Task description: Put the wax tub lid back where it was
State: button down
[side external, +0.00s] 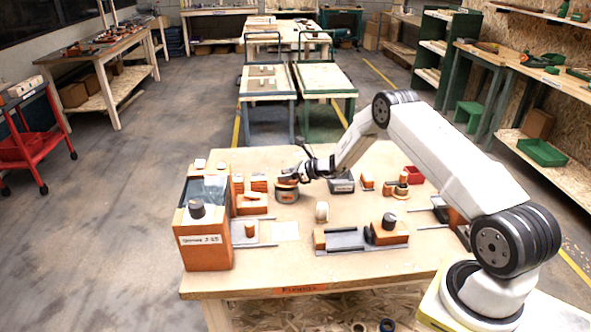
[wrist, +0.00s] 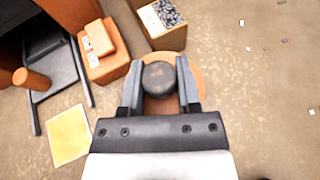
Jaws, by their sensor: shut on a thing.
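In the wrist view my gripper (wrist: 160,66) is shut on the dark round knob of the lid (wrist: 197,76), a flat tan-orange disc. The lid shows around the knob and between the fingers. In the side view the lid is at the tub's mouth; I cannot tell whether it rests on the rim or hangs just above. The tub is hidden under the lid in the wrist view.
A dark open box (side external: 342,186) of grey bits stands right of the tub. Orange blocks (side external: 252,205) stand to its left, near a tall orange box (side external: 206,247). A pale sheet (side external: 285,231) lies in front. A grey fixture (side external: 345,240) is nearer the front edge.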

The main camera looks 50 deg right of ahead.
jog(key=shift+f, duration=0.25)
jog(key=shift+f, duration=0.4)
jog(key=shift+c, duration=1.6)
grip_release()
jog(key=shift+r, duration=0.2)
jog(key=shift+r, duration=0.15)
jog(key=shift+s+d+r, duration=0.1)
jog(key=shift+s+r, duration=0.05)
jog(key=v, duration=1.1)
jog(key=shift+s, duration=0.25)
jog(key=shift+r, duration=0.1)
